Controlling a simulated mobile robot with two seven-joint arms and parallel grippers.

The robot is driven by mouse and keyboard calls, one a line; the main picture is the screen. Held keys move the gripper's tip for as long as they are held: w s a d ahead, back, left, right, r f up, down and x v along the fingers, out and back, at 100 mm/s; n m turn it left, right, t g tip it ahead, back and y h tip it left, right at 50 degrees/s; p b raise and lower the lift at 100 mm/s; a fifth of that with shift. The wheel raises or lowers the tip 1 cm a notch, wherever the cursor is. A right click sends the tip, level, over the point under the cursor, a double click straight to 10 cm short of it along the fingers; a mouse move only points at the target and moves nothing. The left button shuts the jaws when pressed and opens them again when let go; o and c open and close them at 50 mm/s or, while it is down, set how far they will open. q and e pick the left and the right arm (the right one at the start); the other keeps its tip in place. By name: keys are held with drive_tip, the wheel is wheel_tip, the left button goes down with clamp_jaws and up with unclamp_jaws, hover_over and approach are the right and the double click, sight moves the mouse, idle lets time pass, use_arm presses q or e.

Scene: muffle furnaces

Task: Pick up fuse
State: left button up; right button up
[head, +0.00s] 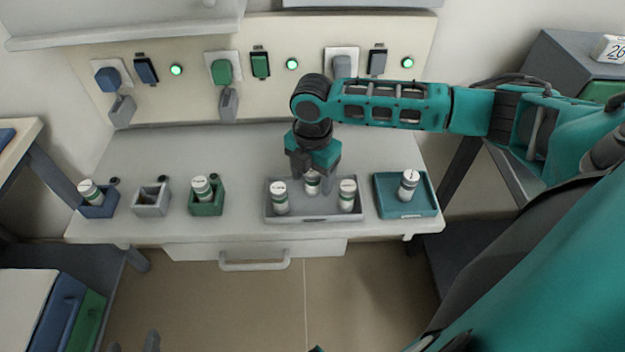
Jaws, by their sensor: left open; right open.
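Several fuses, white cylinders with green bands, stand on the bench. A left fuse (280,198), a middle fuse (312,184) and a right fuse (347,196) stand in a grey tray (315,216). My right gripper (312,180) points down at the middle fuse, open, with fingers at its sides; its top is partly hidden, and I cannot tell whether they touch. Another fuse (408,185) stands tilted in a teal tray (387,203). My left gripper (134,344) is open and empty at the bottom edge, only its fingertips showing.
A blue holder (99,210) and a green holder (207,209) each hold a fuse. The grey holder (151,209) between them is empty. Switches and lit green lamps line the back panel (190,95). A drawer handle (254,266) juts out at the front.

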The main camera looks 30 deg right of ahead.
drive_tip(key=shift+c, duration=0.4)
drive_tip(key=c, duration=1.1)
drive_tip(key=shift+r, duration=0.1)
